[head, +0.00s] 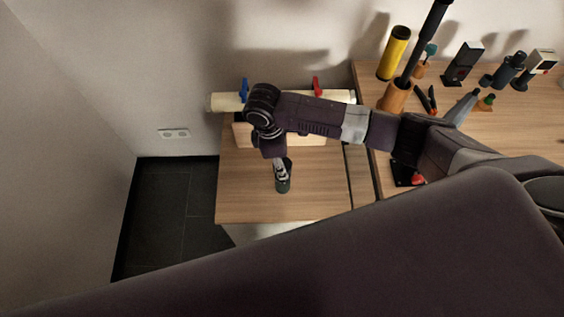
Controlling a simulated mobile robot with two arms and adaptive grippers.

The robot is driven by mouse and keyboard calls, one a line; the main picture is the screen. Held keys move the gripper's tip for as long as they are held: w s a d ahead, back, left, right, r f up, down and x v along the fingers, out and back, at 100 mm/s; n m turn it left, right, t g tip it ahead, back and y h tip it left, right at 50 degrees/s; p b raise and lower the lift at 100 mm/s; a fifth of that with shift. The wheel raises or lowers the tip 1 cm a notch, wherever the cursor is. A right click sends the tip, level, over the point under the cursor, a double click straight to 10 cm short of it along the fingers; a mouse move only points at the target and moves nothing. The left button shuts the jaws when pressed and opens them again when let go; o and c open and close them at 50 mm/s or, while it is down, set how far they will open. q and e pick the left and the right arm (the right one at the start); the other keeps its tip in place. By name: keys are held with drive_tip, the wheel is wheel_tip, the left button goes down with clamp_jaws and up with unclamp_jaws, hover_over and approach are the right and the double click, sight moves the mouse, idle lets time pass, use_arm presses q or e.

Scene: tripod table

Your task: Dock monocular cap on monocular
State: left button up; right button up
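A small dark green cylinder (283,186) is on or just above the left wooden table. It could be the monocular or its cap; I cannot tell which. My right arm reaches in from the right, and its gripper (281,172) points down at the cylinder's top, with grey fingers at or around it. Whether the fingers are closed on it is too small to tell. A dark blue-grey tubular device (509,70) stands on the right table and could be the monocular. My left gripper is not in view.
A wooden stand (308,140) with a cream roll (228,102) and blue and red clamps is at the left table's back. The right table holds a yellow cylinder (394,53), a black-and-orange tool (397,95) and several small devices. The left table's front (318,200) is clear.

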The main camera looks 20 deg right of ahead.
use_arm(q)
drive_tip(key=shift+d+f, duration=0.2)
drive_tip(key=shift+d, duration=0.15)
use_arm(e)
drive_tip(key=shift+f, duration=0.15)
use_arm(q)
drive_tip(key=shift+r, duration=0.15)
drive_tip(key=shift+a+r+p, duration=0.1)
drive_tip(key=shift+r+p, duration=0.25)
drive_tip(key=shift+p, duration=0.15)
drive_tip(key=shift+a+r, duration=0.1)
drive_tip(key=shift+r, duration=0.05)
idle(0.5)
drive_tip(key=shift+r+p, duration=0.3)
drive_tip(key=shift+p, duration=0.15)
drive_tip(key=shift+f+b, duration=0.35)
use_arm(e)
drive_tip(key=shift+f, duration=0.65)
drive_tip(key=o, duration=0.6)
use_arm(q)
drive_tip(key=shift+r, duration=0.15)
use_arm(e)
drive_tip(key=shift+r, duration=0.15)
